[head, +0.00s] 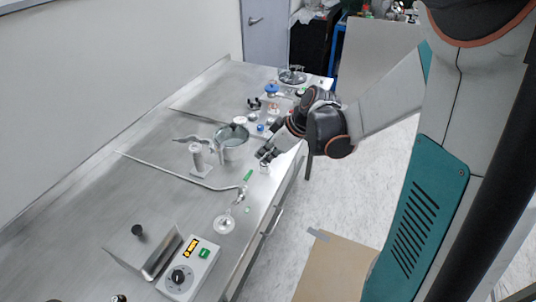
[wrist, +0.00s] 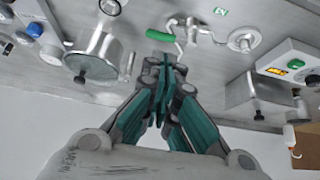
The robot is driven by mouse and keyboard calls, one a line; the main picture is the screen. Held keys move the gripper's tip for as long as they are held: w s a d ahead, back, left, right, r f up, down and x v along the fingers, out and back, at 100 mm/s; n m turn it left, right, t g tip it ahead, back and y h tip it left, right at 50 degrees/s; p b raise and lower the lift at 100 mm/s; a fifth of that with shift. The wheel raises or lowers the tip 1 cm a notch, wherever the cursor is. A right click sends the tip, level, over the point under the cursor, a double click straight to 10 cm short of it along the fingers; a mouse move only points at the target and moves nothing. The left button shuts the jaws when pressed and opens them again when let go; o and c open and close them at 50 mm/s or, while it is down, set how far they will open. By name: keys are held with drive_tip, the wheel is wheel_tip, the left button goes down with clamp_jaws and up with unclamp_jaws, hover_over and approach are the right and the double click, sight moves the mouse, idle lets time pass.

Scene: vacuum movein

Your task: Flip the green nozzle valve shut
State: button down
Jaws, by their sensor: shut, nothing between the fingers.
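In the wrist view the green handle (wrist: 160,36) lies just beyond my fingertips, on a grey nozzle fitting (wrist: 178,47). My gripper (head: 266,158) is over the bench's front edge, a little behind the green handle in the head view. In the wrist view my gripper (wrist: 165,65) has its teal fingers together and empty.
A round flanged fitting (head: 224,222), a grey lidded box (head: 143,250) and a control box (head: 188,270) are nearer. Bare bench lies to the left.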

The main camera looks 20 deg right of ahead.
sight(246, 180)
drive_tip(key=b+x, duration=0.3)
drive_tip(key=x, duration=0.6)
drive_tip(key=shift+w+a+f, duration=0.1)
drive_tip(key=shift+w+f, duration=0.05)
drive_tip(key=shift+f, duration=0.15)
